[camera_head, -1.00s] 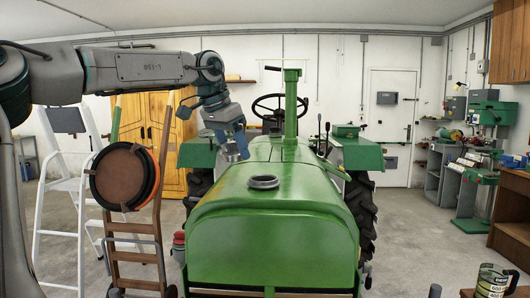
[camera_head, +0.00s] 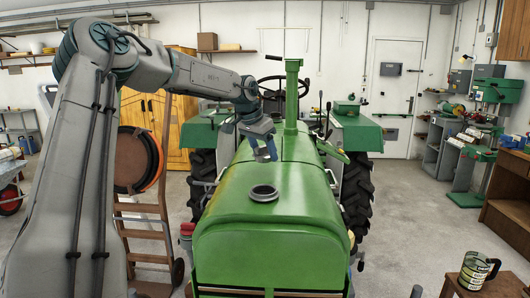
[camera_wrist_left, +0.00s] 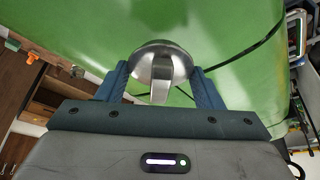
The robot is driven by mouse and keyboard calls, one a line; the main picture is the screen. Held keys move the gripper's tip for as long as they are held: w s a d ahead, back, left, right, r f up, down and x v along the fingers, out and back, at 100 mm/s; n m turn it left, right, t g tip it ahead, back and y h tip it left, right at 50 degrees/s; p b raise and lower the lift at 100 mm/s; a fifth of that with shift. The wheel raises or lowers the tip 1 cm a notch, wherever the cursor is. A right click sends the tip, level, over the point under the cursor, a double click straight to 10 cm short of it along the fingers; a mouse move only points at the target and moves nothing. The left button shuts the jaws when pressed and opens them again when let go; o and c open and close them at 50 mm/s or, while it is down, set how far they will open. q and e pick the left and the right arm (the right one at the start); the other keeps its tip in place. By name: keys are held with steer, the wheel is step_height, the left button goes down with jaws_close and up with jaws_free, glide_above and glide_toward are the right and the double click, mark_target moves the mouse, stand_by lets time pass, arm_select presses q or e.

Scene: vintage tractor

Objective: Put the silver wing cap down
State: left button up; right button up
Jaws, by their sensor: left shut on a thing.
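My left gripper (camera_head: 264,155) is above the green tractor hood (camera_head: 310,205), behind the dark round filler opening (camera_head: 263,193) as the head view sees it. In the left wrist view, the silver wing cap (camera_wrist_left: 160,64), a shiny dome with a raised wing, sits between the two blue fingers of this gripper (camera_wrist_left: 160,88), which is shut on it. The green hood lies below the cap in that view. In the head view the cap is small and hard to make out between the fingers. My right gripper is not in view.
A green upright pipe (camera_head: 291,95) rises from the hood just right of my left gripper. The steering wheel (camera_head: 284,87) is behind it. A wooden hand truck (camera_head: 145,225) stands left of the tractor. A mug (camera_head: 475,270) sits on a stool at the lower right.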

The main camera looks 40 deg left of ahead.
mark_target(264, 161)
arm_select(q)
steer(key=shift+w+a, duration=0.1)
steer(key=shift+w, duration=0.2)
steer(key=shift+f, duration=0.1)
step_height(264, 161, down, 3)
steer(key=p, duration=0.2)
steer(key=shift+s+p, duration=0.1)
steer(key=shift+p, duration=0.2)
steer(key=shift+f, duration=0.25)
steer(key=shift+f+b, duration=0.15)
steer(key=shift+b, duration=0.3)
steer(key=o, duration=1.5)
